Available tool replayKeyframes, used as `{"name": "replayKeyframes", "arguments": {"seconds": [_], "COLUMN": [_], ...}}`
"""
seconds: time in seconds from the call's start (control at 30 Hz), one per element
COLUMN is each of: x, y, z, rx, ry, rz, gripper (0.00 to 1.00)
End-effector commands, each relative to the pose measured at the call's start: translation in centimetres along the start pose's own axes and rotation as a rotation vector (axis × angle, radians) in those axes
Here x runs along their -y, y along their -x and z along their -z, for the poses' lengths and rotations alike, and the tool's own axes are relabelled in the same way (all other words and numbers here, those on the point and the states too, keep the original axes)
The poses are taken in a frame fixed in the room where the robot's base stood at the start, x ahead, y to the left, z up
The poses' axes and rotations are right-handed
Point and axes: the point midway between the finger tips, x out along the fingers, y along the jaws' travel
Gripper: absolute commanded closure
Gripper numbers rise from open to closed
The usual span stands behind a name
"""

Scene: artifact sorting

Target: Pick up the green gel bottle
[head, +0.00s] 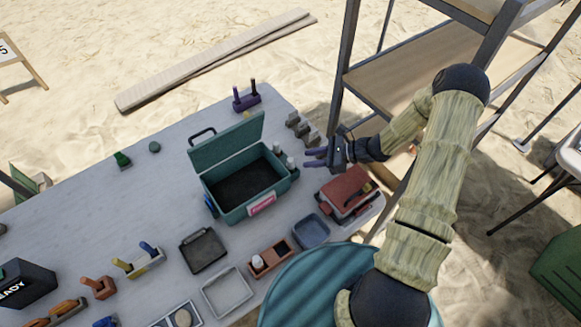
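An open teal box (222,200) with a raised lid stands mid-table. A red case (346,190), a blue tray (311,231), a dark tray (203,250) and a purple holder (246,97) surround it. A metal shelf (400,75) stands behind right. The table around the green bottle is clear.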

Motion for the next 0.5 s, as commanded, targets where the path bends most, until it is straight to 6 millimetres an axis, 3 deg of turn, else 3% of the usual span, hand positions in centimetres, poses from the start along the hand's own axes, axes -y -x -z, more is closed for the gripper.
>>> {"name": "replayKeyframes", "arguments": {"seconds": [0.27, 0.5], "x": [0.0, 0.1], "y": [-0.5, -3.8], "z": [-0.3, -0.8], "rx": [0.001, 0.001], "ry": [0.001, -0.002], "rz": [-0.002, -0.001], "gripper": [0.7, 0.7]}}
